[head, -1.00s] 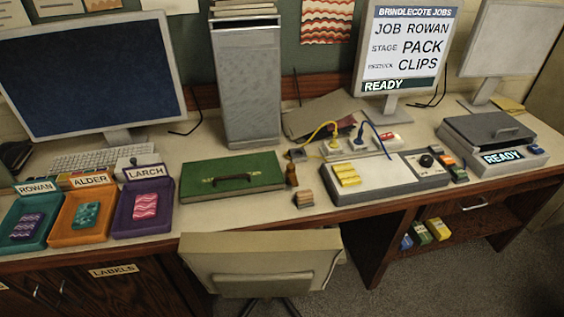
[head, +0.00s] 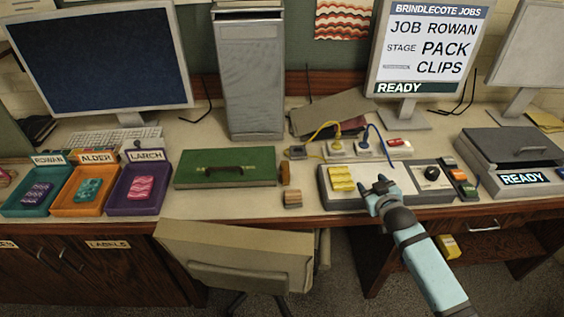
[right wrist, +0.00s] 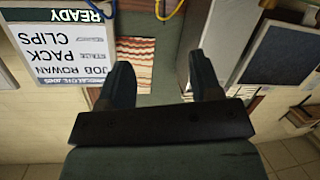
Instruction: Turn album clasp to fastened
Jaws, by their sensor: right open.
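The green album (head: 245,181) lies flat and closed on the desk, left of the centre in the head view. A dark bar with brass-coloured ends (head: 220,170) lies across its top; I cannot tell whether this is the clasp or a handle. A small brown wooden piece (head: 285,173) is at the album's right edge. My right gripper (head: 374,188) is to the right of the album, over the grey panel with yellow blocks. In the right wrist view, its two fingers (right wrist: 162,78) are spread with nothing between them. My left gripper is not in view.
Left of the album are the trays labelled Rowan (head: 15,206), Alder (head: 62,208) and Larch (head: 115,207). The grey panel (head: 380,198) with yellow blocks (head: 341,179) is to its right. A chair (head: 235,255) stands in front. A wooden block (head: 292,198) is near the desk edge.

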